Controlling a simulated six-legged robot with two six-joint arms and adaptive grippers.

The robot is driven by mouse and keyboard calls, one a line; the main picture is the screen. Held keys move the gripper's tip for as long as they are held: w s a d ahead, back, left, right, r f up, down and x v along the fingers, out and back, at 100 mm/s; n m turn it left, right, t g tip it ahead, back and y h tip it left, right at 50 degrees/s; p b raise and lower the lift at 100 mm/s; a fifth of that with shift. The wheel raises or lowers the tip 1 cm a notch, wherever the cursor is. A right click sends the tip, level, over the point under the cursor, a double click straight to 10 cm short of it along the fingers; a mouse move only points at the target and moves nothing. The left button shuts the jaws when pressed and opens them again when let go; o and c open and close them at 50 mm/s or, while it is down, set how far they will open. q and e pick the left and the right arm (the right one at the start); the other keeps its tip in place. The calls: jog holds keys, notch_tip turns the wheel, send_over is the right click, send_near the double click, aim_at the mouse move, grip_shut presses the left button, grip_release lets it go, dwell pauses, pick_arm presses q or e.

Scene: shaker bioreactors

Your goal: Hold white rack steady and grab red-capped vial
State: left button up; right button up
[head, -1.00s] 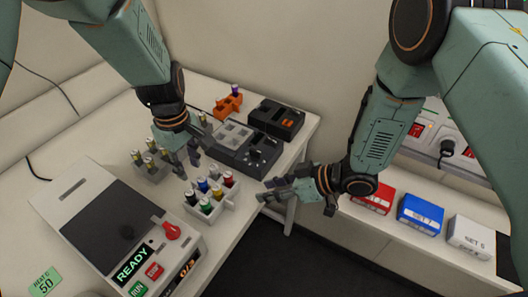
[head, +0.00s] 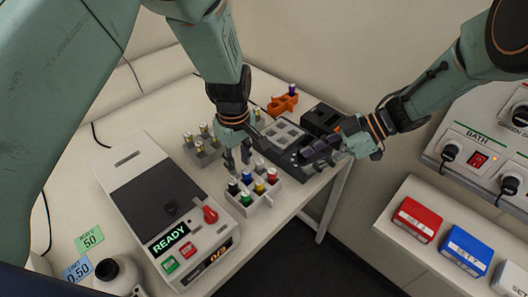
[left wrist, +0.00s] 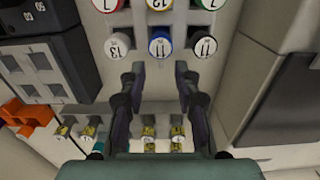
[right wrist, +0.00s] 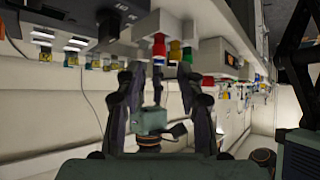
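The white rack (head: 266,202) stands on the table and holds several vials with coloured caps. A red-capped vial (head: 272,175) is at its right end; a red cap also shows in the right wrist view (right wrist: 159,46), beyond and between the fingertips. My left gripper (head: 237,160) points down at the rack's back side. In the left wrist view its fingers (left wrist: 157,78) are apart, with nothing visible between them, beside the near row of caps. My right gripper (head: 308,152) is behind and right of the rack, its fingers apart and empty in the right wrist view (right wrist: 160,75).
A grey rack of vials (head: 205,153) is left of my left gripper. The shaker unit reading READY (head: 150,195) stands front left. A dark device (head: 283,137) and an orange holder (head: 283,104) stand behind. The table's right edge is close to the white rack.

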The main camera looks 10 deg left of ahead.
aim_at(239, 173)
pick_arm(q)
jog(key=f, duration=0.4)
jog(key=shift+a+f, duration=0.1)
jog(key=shift+a, duration=0.1)
jog(key=shift+d+f, duration=0.2)
jog(key=shift+f, duration=0.55)
jog(key=shift+a, duration=0.1)
jog(key=shift+c, duration=0.6)
grip_shut()
